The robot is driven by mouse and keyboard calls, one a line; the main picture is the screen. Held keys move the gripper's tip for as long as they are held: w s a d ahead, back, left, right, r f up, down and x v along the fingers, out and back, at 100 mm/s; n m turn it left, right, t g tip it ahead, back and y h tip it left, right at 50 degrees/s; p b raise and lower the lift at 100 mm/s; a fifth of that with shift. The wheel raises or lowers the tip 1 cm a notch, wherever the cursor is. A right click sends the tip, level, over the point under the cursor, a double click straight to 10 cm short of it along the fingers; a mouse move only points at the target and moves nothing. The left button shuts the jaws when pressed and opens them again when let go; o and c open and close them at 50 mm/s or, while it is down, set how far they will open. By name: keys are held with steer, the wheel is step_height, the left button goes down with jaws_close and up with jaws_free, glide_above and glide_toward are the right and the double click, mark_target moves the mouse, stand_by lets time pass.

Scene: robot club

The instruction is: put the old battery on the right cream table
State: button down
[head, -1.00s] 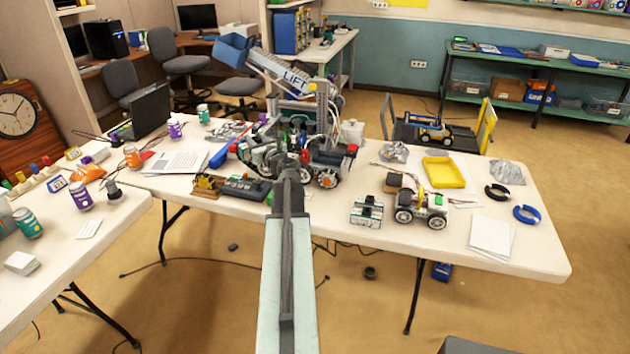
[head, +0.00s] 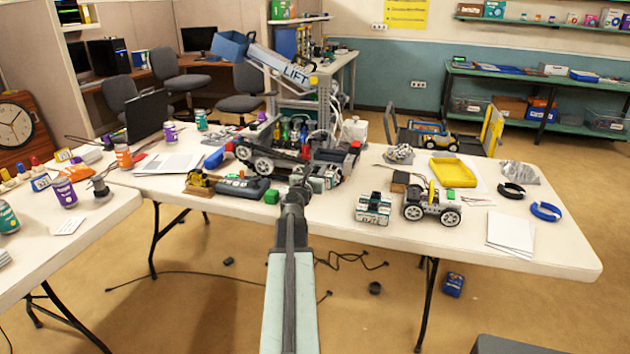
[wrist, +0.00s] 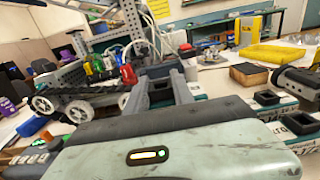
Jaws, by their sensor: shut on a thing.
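My gripper (head: 298,182) is shut on a boxy pale grey-green battery (head: 321,177), largely hidden by the jaws and arm. In the head view it shows over the middle of the right cream table (head: 440,222), in front of the wheeled robot. I cannot tell if the battery touches the tabletop. In the wrist view the grey jaws (wrist: 165,88) point toward the wheeled robot, and my gripper's own body hides much of the grip. A similar boxy battery (head: 373,208) stands on the same table to the right.
A wheeled robot with a lift (head: 270,155) stands behind my gripper. A small rover (head: 432,205) and yellow tray (head: 452,172) are on the right. The left cream table (head: 105,215) is separate. Bare tabletop shows at front right.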

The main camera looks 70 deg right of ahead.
steer(key=shift+f+b, duration=4.35)
steer(key=shift+b, duration=0.05)
steer(key=shift+a+f+b, duration=0.1)
steer(key=shift+f+b, duration=0.3)
steer(key=shift+b, duration=0.05)
steer(key=c, duration=1)
jaws_free()
step_height(320, 180, up, 7)
steer(key=p, duration=0.7)
steer(key=shift+w+r, duration=0.1)
